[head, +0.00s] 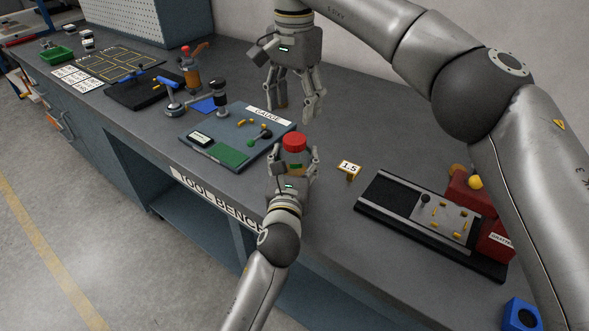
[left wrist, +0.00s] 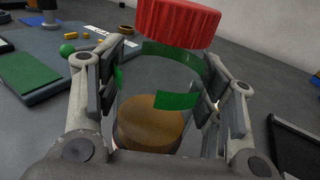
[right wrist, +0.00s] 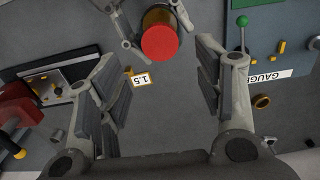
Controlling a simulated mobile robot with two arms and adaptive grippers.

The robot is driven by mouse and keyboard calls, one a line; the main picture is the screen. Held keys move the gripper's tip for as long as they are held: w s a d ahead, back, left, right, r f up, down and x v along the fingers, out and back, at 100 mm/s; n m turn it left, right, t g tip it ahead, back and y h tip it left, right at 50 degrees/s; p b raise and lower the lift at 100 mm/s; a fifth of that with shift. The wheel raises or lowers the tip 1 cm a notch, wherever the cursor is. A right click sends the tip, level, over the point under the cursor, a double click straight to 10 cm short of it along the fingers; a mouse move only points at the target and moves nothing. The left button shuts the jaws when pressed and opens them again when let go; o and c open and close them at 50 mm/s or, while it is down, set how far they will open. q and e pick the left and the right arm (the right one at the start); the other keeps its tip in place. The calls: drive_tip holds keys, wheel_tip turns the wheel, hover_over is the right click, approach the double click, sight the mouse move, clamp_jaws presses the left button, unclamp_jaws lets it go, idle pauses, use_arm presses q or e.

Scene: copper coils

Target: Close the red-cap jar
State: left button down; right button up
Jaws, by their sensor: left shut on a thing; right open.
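The jar is clear with green label patches and brown contents, and shows large in the left wrist view (left wrist: 160,108). Its red cap (head: 294,142) sits on top of the jar and looks slightly tilted in the left wrist view (left wrist: 178,20); I cannot tell whether it is tight. My left gripper (head: 293,165) is shut around the jar's sides, near the bench's front edge. My right gripper (head: 295,115) is open and empty, pointing down above the bench behind the jar. In the right wrist view the red cap (right wrist: 160,43) lies beyond its fingertips, near the top.
A gauge board (head: 225,150) with small parts lies left of the jar. A small "1.5" sign (head: 348,168) stands to the right. A black fixture with a metal plate (head: 432,215) and a red block (head: 470,200) are farther right. The bench between has some clear room.

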sight(295, 138)
drive_tip(key=shift+f, duration=0.1)
idle(0.3)
drive_tip(key=shift+f, duration=3.95)
drive_tip(key=shift+c, duration=0.3)
